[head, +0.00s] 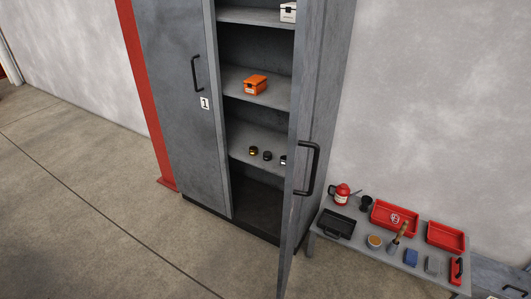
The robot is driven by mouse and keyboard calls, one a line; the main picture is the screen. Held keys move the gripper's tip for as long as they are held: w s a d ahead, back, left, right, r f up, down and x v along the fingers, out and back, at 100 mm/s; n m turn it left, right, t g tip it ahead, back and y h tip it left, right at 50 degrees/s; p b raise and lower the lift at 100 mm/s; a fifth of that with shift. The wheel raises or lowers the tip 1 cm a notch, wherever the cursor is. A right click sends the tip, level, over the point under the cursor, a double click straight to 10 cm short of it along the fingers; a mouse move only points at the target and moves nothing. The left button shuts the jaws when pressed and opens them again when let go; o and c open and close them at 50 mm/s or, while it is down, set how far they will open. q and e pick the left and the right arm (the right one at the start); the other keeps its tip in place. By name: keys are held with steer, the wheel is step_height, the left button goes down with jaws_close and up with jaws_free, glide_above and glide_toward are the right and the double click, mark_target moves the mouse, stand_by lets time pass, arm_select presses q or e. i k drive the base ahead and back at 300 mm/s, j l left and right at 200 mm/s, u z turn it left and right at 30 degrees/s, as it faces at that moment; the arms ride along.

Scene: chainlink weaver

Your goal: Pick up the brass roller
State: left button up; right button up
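Several small short cylinders stand on the lower shelf (245,143) inside the open grey cabinet. The leftmost one (253,151) is dark on top with a brass-yellow tone and looks most like the brass roller, though it is too small to be sure. A dark cylinder (267,156) stands just right of it. Another dark and pale one (283,160) is partly hidden behind the edge of the open door. Neither of my grippers is in view.
The cabinet's right door (312,110) stands open toward me; its left door (180,100) is shut. An orange box (255,85) sits on the shelf above. A low bench (345,244) at right holds red trays, a red oil can (342,195) and tools. The floor at left is clear.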

mark_target(253, 150)
steer(key=j+z, duration=0.35)
steer(key=i+j+z, duration=0.2)
steer(key=z, duration=0.15)
steer(key=i+j+z, duration=0.15)
steer(key=j+z, duration=0.25)
steer(key=i+j+z, duration=0.1)
steer(key=j+z, duration=0.65)
steer(key=i, duration=0.05)
